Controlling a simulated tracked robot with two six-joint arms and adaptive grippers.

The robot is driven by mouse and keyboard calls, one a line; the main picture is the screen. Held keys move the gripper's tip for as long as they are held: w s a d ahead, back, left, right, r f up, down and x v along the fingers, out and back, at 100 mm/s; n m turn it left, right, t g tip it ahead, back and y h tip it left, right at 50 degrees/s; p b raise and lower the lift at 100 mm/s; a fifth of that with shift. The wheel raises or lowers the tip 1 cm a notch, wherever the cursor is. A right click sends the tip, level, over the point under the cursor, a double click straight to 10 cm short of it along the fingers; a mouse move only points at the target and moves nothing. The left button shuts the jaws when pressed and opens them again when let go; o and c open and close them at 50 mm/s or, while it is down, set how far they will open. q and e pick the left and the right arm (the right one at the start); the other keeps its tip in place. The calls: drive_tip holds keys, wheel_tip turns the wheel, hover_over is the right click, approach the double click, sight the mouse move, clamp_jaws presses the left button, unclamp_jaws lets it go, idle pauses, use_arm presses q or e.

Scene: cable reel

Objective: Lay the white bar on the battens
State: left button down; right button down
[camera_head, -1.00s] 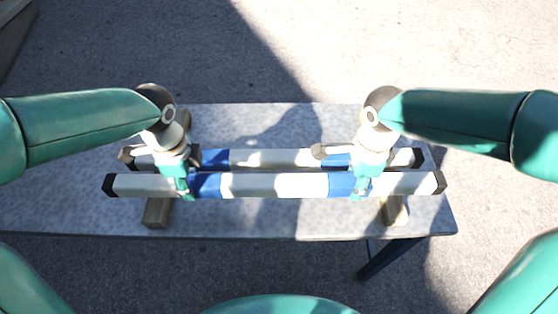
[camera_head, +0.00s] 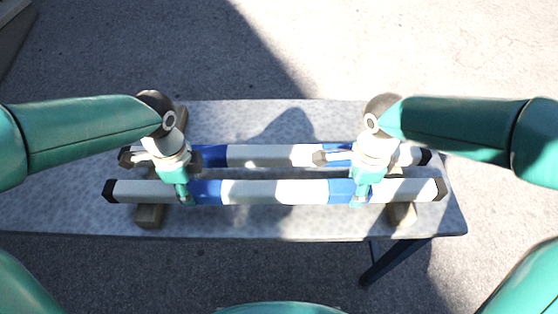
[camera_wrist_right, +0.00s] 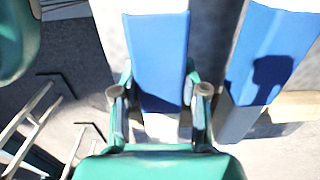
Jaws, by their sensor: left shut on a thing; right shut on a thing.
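The white bar (camera_head: 273,191) with blue bands and black end caps runs left to right in the head view. My left gripper (camera_head: 183,190) is shut on it at its left blue band, and my right gripper (camera_head: 358,190) at its right blue band. In the right wrist view the fingers (camera_wrist_right: 160,105) stand on both sides of the blue band (camera_wrist_right: 157,60). The bar is over the near parts of the left batten (camera_head: 150,216) and right batten (camera_head: 403,214). I cannot tell whether it touches them.
A second, similar bar (camera_head: 275,155) lies parallel behind, across the battens, with a gap between; it also shows in the right wrist view (camera_wrist_right: 265,60). The grey table (camera_head: 275,222) has a bare strip in front, ending at its near edge.

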use_arm(q)
drive_tip(key=shift+f, duration=0.4)
use_arm(e)
drive_tip(key=shift+f, duration=0.4)
use_arm(q)
drive_tip(key=c, duration=0.6)
unclamp_jaws()
drive_tip(key=shift+r, duration=0.2)
use_arm(e)
drive_tip(key=c, duration=0.6)
unclamp_jaws()
drive_tip(key=shift+r, duration=0.15)
